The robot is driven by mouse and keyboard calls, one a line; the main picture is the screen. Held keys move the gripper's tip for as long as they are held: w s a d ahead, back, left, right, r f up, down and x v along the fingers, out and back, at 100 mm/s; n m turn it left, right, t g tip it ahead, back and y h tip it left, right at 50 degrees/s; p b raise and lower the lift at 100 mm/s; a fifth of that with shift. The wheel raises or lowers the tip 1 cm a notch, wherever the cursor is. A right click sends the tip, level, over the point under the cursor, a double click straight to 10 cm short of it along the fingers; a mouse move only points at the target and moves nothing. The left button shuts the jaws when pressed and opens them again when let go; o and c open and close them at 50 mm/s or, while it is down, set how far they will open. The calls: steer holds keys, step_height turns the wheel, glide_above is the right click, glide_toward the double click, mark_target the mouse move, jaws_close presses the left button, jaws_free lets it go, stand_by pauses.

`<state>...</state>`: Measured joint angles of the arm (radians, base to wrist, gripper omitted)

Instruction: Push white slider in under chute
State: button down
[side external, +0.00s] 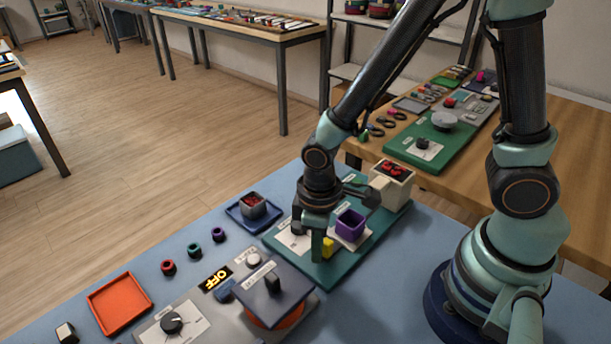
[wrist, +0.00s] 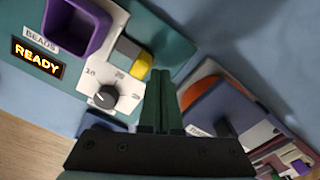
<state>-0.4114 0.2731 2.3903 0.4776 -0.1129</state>
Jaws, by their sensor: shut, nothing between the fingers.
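The white slider (side external: 352,241) is a pale plate on the green board, with a purple cup (side external: 350,224) on it. A yellow block (side external: 328,247) sits at its near end; the wrist view also shows this yellow block (wrist: 138,64). The purple cup (wrist: 75,25) is at upper left there. The chute (side external: 374,198) is a grey spout on a beige hopper (side external: 393,182) holding red beads, behind the cup. My gripper (side external: 317,257) is shut and empty, pointing down close beside the yellow block. I cannot tell if they touch. Its fingertips (wrist: 161,74) show in the wrist view.
A white dial panel (wrist: 108,90) and a lit READY display (wrist: 37,58) are near the slider. A grey station with a dark raised plate (side external: 272,293) stands in front. A blue tray (side external: 252,212) with a grey cup is to the left.

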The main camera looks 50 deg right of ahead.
steer(key=shift+d, duration=4.1)
steer(key=shift+a, duration=0.25)
steer(key=shift+a, duration=0.35)
step_height(320, 180, up, 11)
steer(key=shift+r, duration=0.1)
step_height(320, 180, up, 10)
steer(key=m+t, duration=0.6)
glide_above(340, 240)
steer(key=w+d, duration=0.2)
steer(key=d, duration=0.3)
steer(key=shift+s+a+r, duration=0.1)
steer(key=shift+a+r, duration=0.05)
steer(key=shift+r, duration=0.05)
